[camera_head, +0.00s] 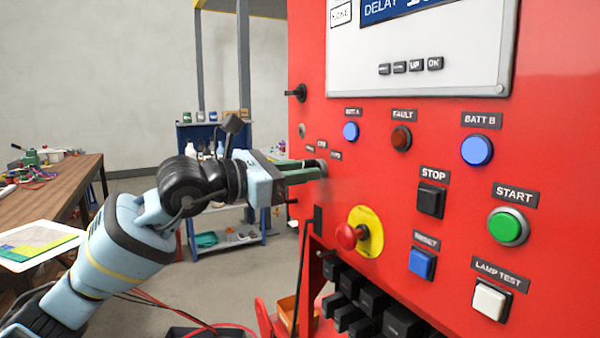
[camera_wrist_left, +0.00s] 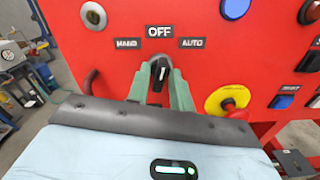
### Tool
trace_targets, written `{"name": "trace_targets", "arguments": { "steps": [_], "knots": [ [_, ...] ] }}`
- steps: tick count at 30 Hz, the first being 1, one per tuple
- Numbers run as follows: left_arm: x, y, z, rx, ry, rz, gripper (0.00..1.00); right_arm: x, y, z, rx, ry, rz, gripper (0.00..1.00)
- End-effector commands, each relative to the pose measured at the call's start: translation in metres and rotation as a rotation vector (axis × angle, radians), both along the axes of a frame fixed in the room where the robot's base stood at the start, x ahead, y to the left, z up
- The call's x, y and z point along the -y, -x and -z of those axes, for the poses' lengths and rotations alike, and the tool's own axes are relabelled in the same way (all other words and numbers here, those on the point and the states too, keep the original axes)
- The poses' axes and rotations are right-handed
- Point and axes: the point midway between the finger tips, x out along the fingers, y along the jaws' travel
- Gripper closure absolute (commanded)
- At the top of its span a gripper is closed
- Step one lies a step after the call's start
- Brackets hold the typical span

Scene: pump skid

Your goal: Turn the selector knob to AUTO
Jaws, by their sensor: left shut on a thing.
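The selector knob (camera_wrist_left: 159,76) is black with a white pointer line. In the left wrist view it sits under the OFF label (camera_wrist_left: 159,32), with the HAND label (camera_wrist_left: 128,43) to its left and the AUTO label (camera_wrist_left: 191,43) to its right. Its pointer stands close to upright, toward OFF. My left gripper (camera_wrist_left: 160,88) has its green fingers on both sides of the knob and is shut on it. In the head view the left gripper (camera_head: 318,169) reaches the red panel (camera_head: 420,130), and its fingers hide the knob. My right gripper is not in view.
Right of the knob is a red emergency stop button (camera_head: 346,236) on a yellow plate. A blue lamp (camera_head: 351,131), a STOP button (camera_head: 431,200) and a green START button (camera_head: 508,226) are further right. A wooden bench (camera_head: 60,190) stands at the left.

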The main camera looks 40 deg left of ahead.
Motion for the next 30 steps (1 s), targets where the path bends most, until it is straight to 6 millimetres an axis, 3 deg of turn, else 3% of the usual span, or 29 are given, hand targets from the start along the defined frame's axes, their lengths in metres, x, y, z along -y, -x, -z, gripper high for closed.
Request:
{"name": "trace_targets", "arguments": {
  "steps": [15,30],
  "knots": [
    [-0.0002,-0.0001,0.0005,0.171,-0.416,0.000,1.00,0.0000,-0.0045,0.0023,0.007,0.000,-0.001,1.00],
    [0.0001,0.0000,0.0000,0.245,-0.592,0.000,1.00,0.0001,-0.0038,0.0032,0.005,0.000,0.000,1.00]
  ]
}}
